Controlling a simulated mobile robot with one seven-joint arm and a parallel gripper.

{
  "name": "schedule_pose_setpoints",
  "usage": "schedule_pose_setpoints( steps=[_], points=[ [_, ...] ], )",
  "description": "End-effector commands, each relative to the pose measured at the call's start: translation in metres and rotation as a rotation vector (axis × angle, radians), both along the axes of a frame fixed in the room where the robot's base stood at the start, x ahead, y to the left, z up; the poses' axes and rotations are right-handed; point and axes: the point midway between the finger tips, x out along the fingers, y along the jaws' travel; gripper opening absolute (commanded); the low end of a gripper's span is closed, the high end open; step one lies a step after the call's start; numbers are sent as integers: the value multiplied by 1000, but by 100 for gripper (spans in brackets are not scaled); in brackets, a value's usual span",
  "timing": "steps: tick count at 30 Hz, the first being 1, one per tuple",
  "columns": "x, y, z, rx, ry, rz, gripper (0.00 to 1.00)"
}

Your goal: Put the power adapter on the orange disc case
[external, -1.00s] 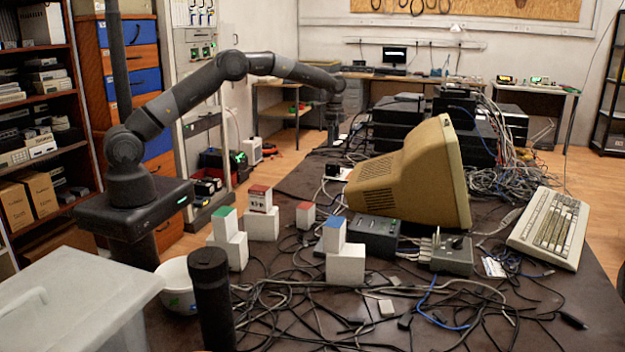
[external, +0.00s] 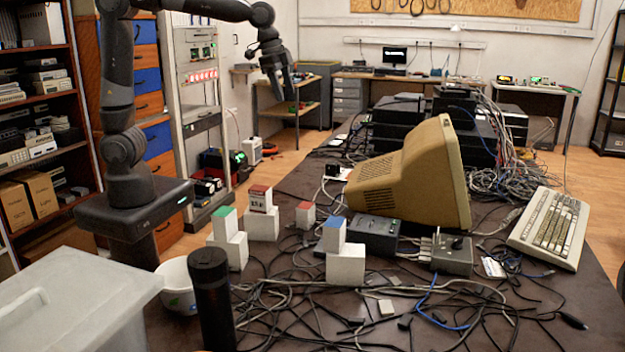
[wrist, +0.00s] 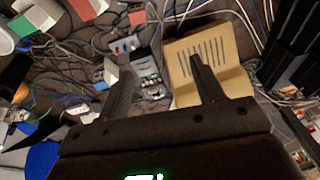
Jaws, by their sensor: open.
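My gripper (external: 287,90) is raised high above the table in the external view, pointing down. In the wrist view its two fingers (wrist: 163,65) are apart with nothing between them. I cannot single out the power adapter with certainty. A small pale block (external: 386,307) lies among cables at the front of the table, and a small dark-and-white item (external: 336,172) sits beside the monitor. I cannot make out the orange disc case in the external view. An orange patch (wrist: 20,93) shows at the left edge of the wrist view, too blurred to name.
The beige monitor (external: 400,180), grey box (external: 374,235) and keyboard (external: 550,228) stand on the table. White blocks with coloured tops (external: 345,263), a black cylinder (external: 210,300) and a white bowl (external: 178,285) stand at the front left. Loose cables cover much of the table (external: 595,310).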

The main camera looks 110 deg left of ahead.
Motion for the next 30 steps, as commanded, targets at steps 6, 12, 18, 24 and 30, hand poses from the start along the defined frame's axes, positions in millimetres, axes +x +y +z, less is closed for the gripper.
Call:
schedule_pose_setpoints(
  steps=[6,12,18,24,30],
  points=[
    [-64,-75,12,-11,-78,-9,62],
    [-127,-126,4,-39,-148,-13,62],
    [-186,-161,-19,-80,-208,-16,62],
    [-219,-177,-39,-110,-241,-17,62],
    [-225,-180,-44,-118,-247,-15,62]
  ],
)
